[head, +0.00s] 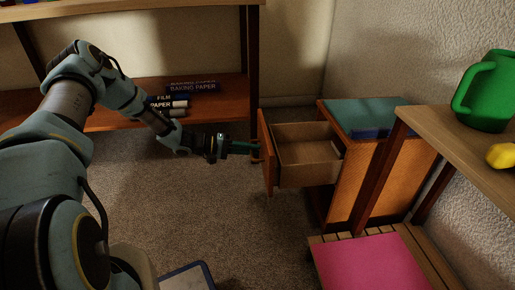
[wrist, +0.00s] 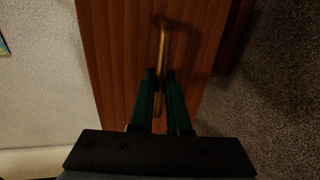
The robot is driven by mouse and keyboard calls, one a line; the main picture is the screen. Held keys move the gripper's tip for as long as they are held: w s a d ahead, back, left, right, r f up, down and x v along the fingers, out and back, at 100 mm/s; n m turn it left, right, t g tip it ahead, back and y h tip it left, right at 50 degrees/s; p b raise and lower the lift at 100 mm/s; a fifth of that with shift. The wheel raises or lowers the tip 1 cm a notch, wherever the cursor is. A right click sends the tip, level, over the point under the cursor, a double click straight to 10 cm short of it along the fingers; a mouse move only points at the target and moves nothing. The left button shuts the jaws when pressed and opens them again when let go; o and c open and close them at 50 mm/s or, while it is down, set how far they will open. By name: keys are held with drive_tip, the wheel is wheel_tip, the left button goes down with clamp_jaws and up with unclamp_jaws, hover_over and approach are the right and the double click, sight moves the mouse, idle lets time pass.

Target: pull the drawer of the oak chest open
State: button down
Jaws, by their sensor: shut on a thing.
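The oak chest (head: 352,185) stands at the right of the middle in the head view, with a blue-green top. Its drawer (head: 308,158) is pulled well out to the left, and its inside looks empty. The drawer front (head: 267,160) is reddish-brown wood; it fills the middle of the wrist view (wrist: 115,60). A brass bar handle (wrist: 164,45) is fixed to that front. My gripper (head: 252,148) reaches the drawer front from the left. In the wrist view its green fingers (wrist: 160,85) are shut on the handle, one on each side. The handle part between the fingers is partly hidden.
A wooden shelf (head: 225,92) at the back holds baking paper (head: 193,86) and film boxes. At the right, a wooden table (head: 450,130) bears a green jug (head: 486,92) and a yellow thing (head: 501,155). A slatted bench with a pink mat (head: 372,264) is in front. The carpet (head: 215,215) left of the drawer is clear.

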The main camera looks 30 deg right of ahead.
drive_tip(key=c, duration=1.2)
unclamp_jaws()
drive_tip(key=shift+o, duration=0.2)
drive_tip(key=p+v, duration=0.2)
drive_tip(key=v, duration=0.9)
drive_tip(key=shift+d, duration=0.1)
